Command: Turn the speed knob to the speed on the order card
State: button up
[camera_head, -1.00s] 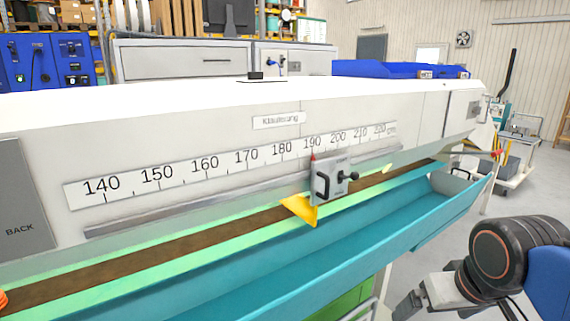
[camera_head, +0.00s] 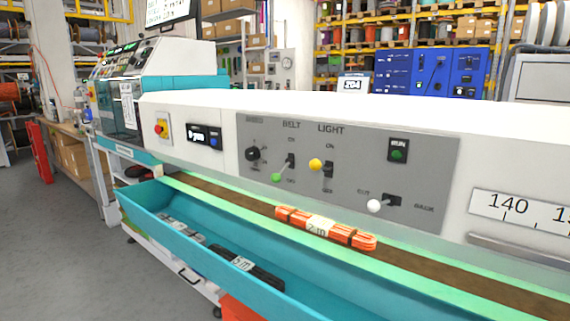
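A black round knob (camera_head: 253,154) sits at the left of the grey control panel (camera_head: 350,185) on the machine's white front. Small marks surround it, too small to read, so its setting is not clear. A white card (camera_head: 128,106) with fine print hangs at the left end of the machine; its text is unreadable. A small sign (camera_head: 352,85) reading about "204" stands on top of the machine. I cannot tell which of these is the order card. My gripper is not in view.
The panel also has a green-tipped belt lever (camera_head: 277,177), a yellow-tipped light lever (camera_head: 316,165), a white-tipped cut/back lever (camera_head: 374,206) and a green run button (camera_head: 398,150). An orange cable bundle (camera_head: 325,228) lies on the belt. A teal trough (camera_head: 160,206) runs below, holding dark bundles.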

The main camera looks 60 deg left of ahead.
aim_at(253, 153)
jog(key=u, duration=1.95)
